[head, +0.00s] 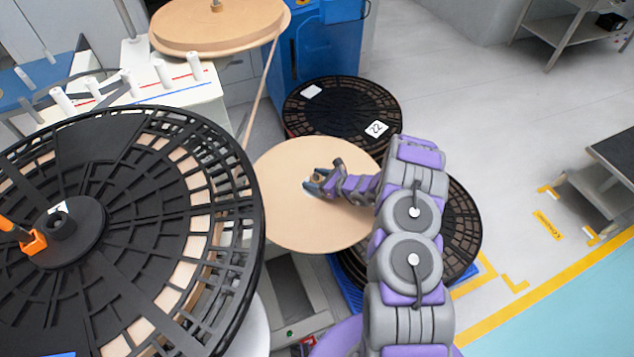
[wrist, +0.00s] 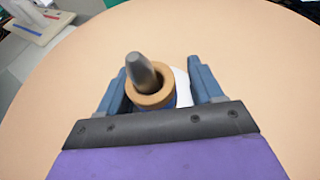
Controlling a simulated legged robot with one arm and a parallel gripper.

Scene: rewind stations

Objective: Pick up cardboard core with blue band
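The cardboard core (wrist: 151,99) is a short brown ring around a grey spindle (wrist: 139,70) at the middle of a tan disc (wrist: 230,45). A strip of its blue band shows below its rim in the wrist view. My gripper (wrist: 163,85) has its blue fingers on either side of the core, with a visible gap on the right and a narrower one on the left. In the head view my gripper (head: 318,183) is low over the centre of the tan disc (head: 300,225), and the core there is small and mostly hidden. The core's lower part is hidden by my gripper.
A large black slotted reel (head: 140,195) fills the left foreground. Black reels (head: 345,105) lie behind and right of the disc. Another tan roll (head: 215,22) stands at the back, near a white rack with pegs (head: 130,85). Open grey floor (head: 480,110) lies to the right.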

